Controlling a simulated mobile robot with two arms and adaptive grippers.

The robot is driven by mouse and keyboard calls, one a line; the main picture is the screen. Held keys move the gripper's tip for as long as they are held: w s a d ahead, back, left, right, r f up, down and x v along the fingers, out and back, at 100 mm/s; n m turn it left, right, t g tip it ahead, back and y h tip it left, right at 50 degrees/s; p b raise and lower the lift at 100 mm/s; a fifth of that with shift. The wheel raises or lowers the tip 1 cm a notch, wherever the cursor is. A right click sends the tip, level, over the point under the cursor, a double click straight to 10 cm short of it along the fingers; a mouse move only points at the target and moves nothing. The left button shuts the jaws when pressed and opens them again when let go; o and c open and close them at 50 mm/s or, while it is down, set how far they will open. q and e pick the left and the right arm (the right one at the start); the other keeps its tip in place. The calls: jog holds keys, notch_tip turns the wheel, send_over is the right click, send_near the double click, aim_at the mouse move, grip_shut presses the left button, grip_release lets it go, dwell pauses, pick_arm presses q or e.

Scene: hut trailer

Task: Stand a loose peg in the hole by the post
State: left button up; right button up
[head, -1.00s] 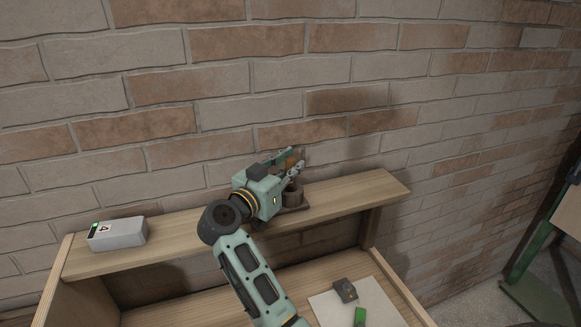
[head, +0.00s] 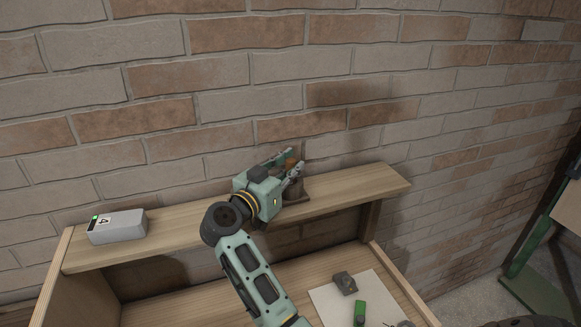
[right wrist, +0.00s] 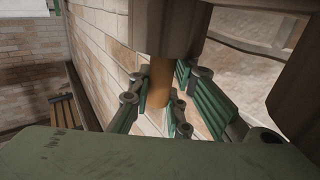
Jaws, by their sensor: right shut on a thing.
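My right gripper (head: 292,164) is over the right half of the wooden shelf, close to the brick wall. Its fingers are shut on an orange-brown peg (right wrist: 160,72), which shows between the green fingers in the right wrist view. A dark brown wooden piece (head: 294,192) stands on the shelf just under the fingers, partly hidden by the gripper. In the right wrist view dark wood (right wrist: 165,28) meets one end of the peg, and a larger dark wooden part (right wrist: 300,100) is at the right. The hole is hidden, so I cannot tell whether the peg is in it. My left gripper is out of view.
A grey box (head: 117,227) with a label marked 4 sits at the shelf's left end. The shelf (head: 365,183) is bare right of the gripper. Below, a white sheet (head: 378,300) carries a small dark grey block (head: 345,283) and a green object (head: 360,311).

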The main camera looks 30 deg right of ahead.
jog(key=shift+r+p, duration=0.3)
jog(key=shift+r, duration=0.8)
jog(key=shift+f, duration=0.15)
jog(key=shift+f, duration=1.15)
jog(key=shift+r, duration=0.1)
jog(key=shift+r, duration=1.2)
